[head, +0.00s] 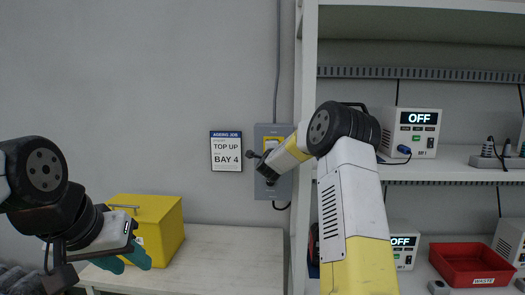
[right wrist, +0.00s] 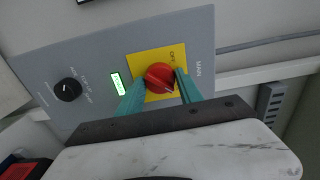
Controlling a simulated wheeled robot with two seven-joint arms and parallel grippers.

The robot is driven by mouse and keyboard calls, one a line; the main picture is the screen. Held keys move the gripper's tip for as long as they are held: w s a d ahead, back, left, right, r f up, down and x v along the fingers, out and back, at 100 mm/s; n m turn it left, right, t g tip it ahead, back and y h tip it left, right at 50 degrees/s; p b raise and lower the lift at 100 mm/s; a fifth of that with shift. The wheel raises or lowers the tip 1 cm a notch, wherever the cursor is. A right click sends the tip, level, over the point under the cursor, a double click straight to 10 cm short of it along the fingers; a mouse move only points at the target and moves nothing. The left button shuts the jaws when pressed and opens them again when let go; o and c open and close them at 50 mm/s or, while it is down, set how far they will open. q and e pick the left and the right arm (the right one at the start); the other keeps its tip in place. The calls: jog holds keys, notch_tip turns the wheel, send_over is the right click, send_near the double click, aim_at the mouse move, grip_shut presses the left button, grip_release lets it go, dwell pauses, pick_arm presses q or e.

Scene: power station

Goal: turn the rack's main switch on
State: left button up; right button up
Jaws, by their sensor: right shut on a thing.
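The rack's main switch is a red rotary knob (right wrist: 160,77) on a yellow plate (right wrist: 146,62), on a grey control box marked MAIN. In the head view the grey box (head: 285,188) is on the wall left of the rack, and my right arm hides most of the knob. My right gripper (right wrist: 158,90) is shut on the red knob, with a teal finger on each side of it. My left gripper (head: 128,262) is open and empty, low at the left, in front of the yellow case.
A yellow case (head: 160,225) stands on the bench (head: 232,250). A sign (head: 226,151) reads TOP UP BAY 4. White power units on the rack shelves, such as the upper one (head: 412,145), display OFF. A red waste tray (head: 470,277) sits on the lower shelf. A black knob (right wrist: 68,89) is on the same box.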

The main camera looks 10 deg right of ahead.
jog(key=shift+f+m, duration=0.1)
jog(key=shift+m, duration=0.2)
jog(key=o, duration=1.4)
jog(key=shift+c, duration=0.2)
jog(key=shift+s, duration=0.1)
jog(key=v, duration=0.7)
jog(key=shift+s, duration=0.35)
jog(key=shift+a, duration=0.15)
